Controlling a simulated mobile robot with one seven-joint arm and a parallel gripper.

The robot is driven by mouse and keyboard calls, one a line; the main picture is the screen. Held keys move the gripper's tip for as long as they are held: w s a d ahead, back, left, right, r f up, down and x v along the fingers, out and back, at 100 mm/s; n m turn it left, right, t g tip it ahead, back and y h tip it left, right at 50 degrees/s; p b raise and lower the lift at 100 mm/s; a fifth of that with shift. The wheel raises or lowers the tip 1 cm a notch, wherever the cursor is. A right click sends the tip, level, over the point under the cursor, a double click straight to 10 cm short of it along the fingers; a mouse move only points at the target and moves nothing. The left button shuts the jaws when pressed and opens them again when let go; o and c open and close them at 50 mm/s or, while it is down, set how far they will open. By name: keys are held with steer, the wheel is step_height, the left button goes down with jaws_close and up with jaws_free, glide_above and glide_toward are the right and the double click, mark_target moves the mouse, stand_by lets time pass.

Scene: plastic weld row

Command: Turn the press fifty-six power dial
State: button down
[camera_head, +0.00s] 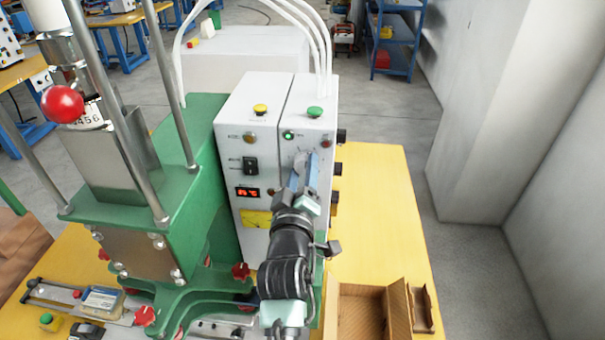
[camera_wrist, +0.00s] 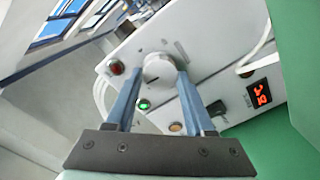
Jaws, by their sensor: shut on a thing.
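The power dial (camera_wrist: 159,70) is a round grey-white knob on the white control box. In the wrist view it sits between the two blue fingertips of my gripper (camera_wrist: 159,80), which is shut on it. A dark mark shows on the dial's face. In the head view my gripper (camera_head: 303,170) reaches the front of the control box (camera_head: 262,140), and its fingers and wrist hide most of the dial. A lit green lamp (camera_wrist: 144,104) and a red button (camera_wrist: 116,67) are beside the dial. The press (camera_head: 150,190) is green, with a plate partly reading "456".
A red digital display (camera_head: 247,192) and black switch (camera_head: 250,165) are left of my gripper. Yellow and green buttons top the box, with white hoses behind. An open cardboard box (camera_head: 360,312) lies on the yellow table (camera_head: 390,220) at right.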

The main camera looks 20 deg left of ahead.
steer(key=shift+f, duration=0.1)
stand_by(0.3)
steer(key=shift+c, duration=1.4)
jaws_free()
steer(key=b+v, duration=0.2)
steer(key=v, duration=0.9)
steer(key=shift+s+d+b, duration=0.1)
steer(key=shift+s+b, duration=0.2)
steer(key=shift+s, duration=0.1)
steer(key=shift+s+d, duration=0.2)
steer(key=shift+s, duration=0.35)
